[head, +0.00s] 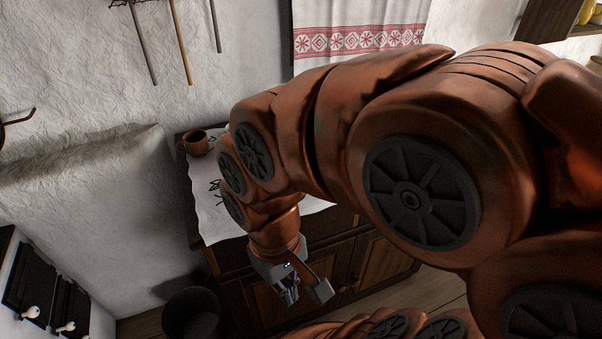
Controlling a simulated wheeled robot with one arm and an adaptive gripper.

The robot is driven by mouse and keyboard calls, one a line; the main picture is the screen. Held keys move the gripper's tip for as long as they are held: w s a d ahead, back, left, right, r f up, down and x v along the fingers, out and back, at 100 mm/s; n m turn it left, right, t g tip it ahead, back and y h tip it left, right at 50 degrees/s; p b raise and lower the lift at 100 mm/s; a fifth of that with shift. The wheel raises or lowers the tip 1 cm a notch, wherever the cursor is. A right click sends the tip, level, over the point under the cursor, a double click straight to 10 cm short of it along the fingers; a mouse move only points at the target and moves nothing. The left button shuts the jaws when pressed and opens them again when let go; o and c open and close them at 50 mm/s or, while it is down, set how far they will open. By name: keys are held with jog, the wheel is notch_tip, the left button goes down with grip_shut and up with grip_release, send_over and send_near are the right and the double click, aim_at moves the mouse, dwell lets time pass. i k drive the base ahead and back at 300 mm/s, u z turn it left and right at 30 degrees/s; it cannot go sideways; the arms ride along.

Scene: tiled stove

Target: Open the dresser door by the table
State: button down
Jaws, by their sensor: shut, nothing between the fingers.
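The dresser is a dark wooden cabinet with a white embroidered cloth (208,205) on its top. Its right door (378,264) shows a framed panel and looks closed. Its left door (258,304) is partly hidden behind my gripper. My gripper (305,293) hangs in front of the dresser's front, below the top edge, and is shut with nothing in it. I cannot tell whether it touches the door. My arm covers much of the dresser top and the right side of the view. No separate table is clear in this view.
A brown mug (195,143) stands on the dresser's back left corner. A dark bucket (192,314) stands on the floor left of the dresser. The white stove with dark doors (38,285) is at the lower left. A red-patterned towel (350,35) hangs on the back wall.

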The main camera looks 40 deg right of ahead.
aim_at(375, 263)
jog(key=z, duration=2.3)
